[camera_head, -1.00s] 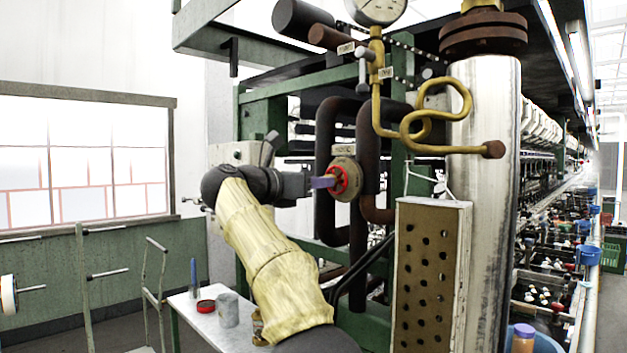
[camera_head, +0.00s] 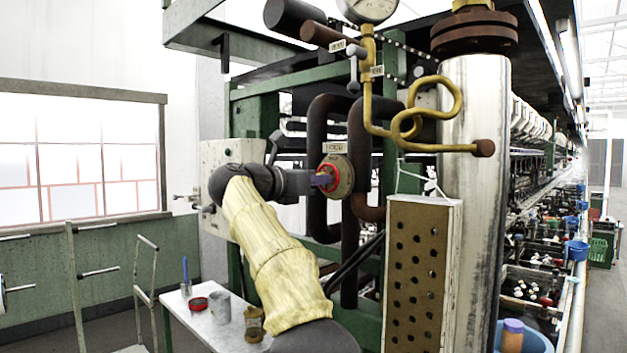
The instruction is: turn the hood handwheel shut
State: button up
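The hood handwheel (camera_head: 343,181) is a small red wheel on a round tan plate, fixed at the dark pipes, with a small label above it. My gripper (camera_head: 326,181) is at the wheel's left side, its purplish fingertips reaching onto the wheel's face. The fingers overlap each other from this angle, so I cannot tell whether they are closed on the wheel. My arm in its pale yellow sleeve rises from the bottom middle and hides part of the machine behind it.
A perforated box (camera_head: 416,275) stands right of the arm, near the large pale pipe (camera_head: 474,200). A brass coiled pipe and a gauge (camera_head: 368,8) are above. A small white table (camera_head: 220,317) with cans is at lower left. A trolley frame (camera_head: 146,290) stands beside it.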

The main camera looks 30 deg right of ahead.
jog(key=c, duration=0.4)
jog(key=m+b, duration=0.2)
jog(key=m, duration=1.7)
jog(key=shift+f+m, duration=0.1)
jog(key=shift+m, duration=0.2)
jog(key=o, duration=0.8)
jog(key=shift+o, duration=0.2)
jog(key=b+v, duration=0.1)
jog(key=v, duration=0.6)
